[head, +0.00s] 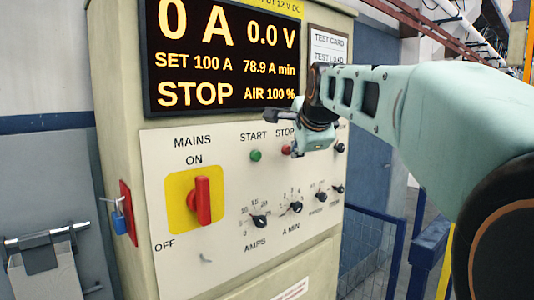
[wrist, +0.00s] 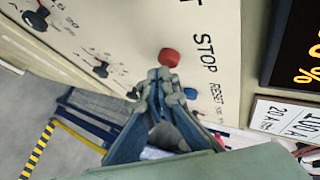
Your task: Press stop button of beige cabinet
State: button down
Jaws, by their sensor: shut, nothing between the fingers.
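The beige cabinet (head: 120,150) stands in front of me with a pale control panel. Its red stop button (head: 286,149) is under the STOP label, right of the green start button (head: 255,155). In the wrist view the red stop button (wrist: 169,58) shows just beyond my fingertips. My gripper (head: 297,150) is shut and empty, close to the right of the stop button in the head view. In the wrist view my gripper (wrist: 160,77) points at the panel, beside the red button; whether it touches cannot be told. The display (head: 225,55) reads STOP, 0 A, 0.0 V.
A blue reset button (wrist: 190,93) lies close to my fingers. A red mains switch (head: 203,200) on a yellow plate and several black knobs (head: 260,221) are lower on the panel. A blue railing (head: 372,240) stands right of the cabinet.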

jog(key=shift+s+d, duration=0.25)
jog(key=shift+s, duration=0.05)
jog(key=s+d, duration=0.1)
jog(key=s+b, duration=0.1)
jog(key=s+d+b, duration=0.1)
jog(key=s, duration=0.1)
jog(key=shift+s+d+r, duration=0.1)
jog(key=shift+d+r, duration=0.05)
jog(key=shift+d, duration=0.2)
dwell(0.7)
jog(key=shift+w+a+p, duration=0.65)
jog(key=shift+w+p, duration=0.05)
jog(key=shift+w, duration=0.25)
